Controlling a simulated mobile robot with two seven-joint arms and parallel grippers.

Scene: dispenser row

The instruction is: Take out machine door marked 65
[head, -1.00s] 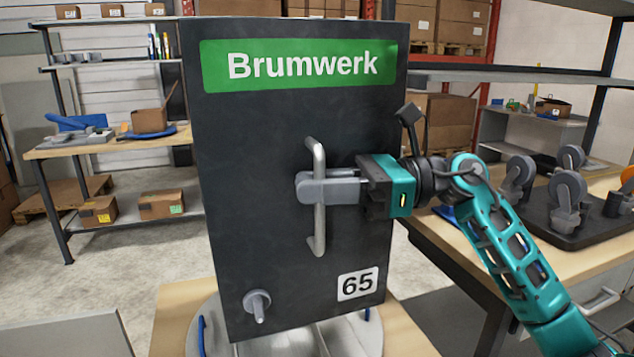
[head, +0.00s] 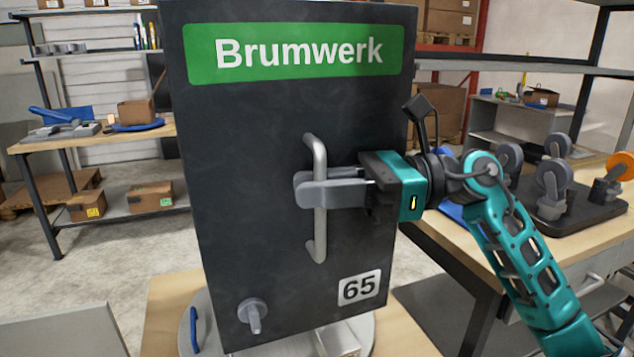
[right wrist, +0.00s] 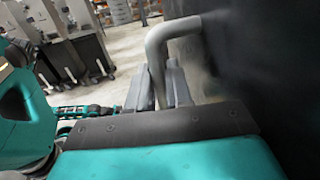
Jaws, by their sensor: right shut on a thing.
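The machine door (head: 270,240) is a tall dark panel with a green "Brumwerk" label (head: 300,52) at its top and a white 65 plate (head: 359,288) at its lower right. It has a vertical grey bar handle (head: 320,235) and a small grey knob (head: 252,314) at its lower left. My right gripper (head: 318,190) is shut on the handle from the right side. The right wrist view shows the bent top of the handle (right wrist: 178,32) running down between the fingers (right wrist: 158,85). My left gripper is not in view.
Below the door is a round grey platform (head: 360,335) on a wooden surface (head: 165,300). A workbench (head: 460,245) with a dark tray of caster wheels (head: 553,190) stands at the right. A bench (head: 100,142) stands at the back left, with open floor before it.

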